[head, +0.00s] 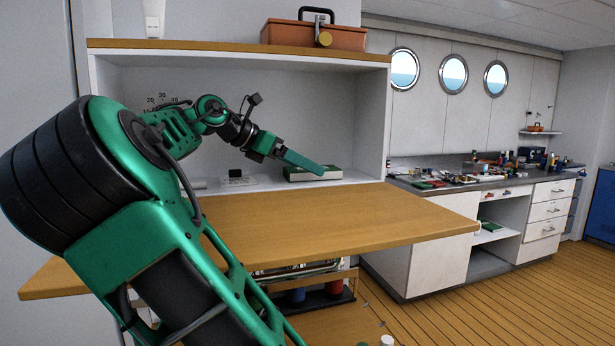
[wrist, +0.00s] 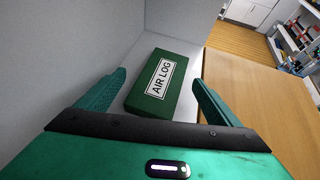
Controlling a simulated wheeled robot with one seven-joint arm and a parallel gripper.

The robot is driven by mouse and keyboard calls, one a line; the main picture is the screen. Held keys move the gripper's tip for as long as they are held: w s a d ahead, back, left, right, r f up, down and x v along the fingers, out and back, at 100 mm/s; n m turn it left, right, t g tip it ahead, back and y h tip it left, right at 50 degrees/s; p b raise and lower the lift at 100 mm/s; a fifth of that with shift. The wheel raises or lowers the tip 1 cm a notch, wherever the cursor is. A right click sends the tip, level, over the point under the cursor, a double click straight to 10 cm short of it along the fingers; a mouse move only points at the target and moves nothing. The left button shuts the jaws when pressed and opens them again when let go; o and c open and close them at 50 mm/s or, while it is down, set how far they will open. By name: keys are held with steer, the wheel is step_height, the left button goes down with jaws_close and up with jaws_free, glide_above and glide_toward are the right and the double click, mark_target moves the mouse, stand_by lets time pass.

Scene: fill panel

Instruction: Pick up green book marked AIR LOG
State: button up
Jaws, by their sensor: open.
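The green book (wrist: 150,98) lies flat in the wrist view, with a white label reading AIR LOG facing up. It shows between the two fingers of my gripper (wrist: 165,95), which is open and empty. In the head view the book (head: 312,173) lies on the cabinet shelf, its pale page edge toward the front. My gripper (head: 303,163) is over or just in front of the book there, and a finger covers part of it. I cannot tell the exact gap between the fingers and the book.
A wooden board (head: 340,215) extends in front of the shelf. A small pale item (head: 238,180) sits left of the book. The white cabinet wall (wrist: 172,30) stands close behind the book. An orange toolbox (head: 315,35) rests on top. A cluttered counter (head: 470,180) is at right.

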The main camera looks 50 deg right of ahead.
steer(key=shift+x, duration=0.9)
steer(key=c, duration=1.6)
steer(key=shift+o, duration=0.2)
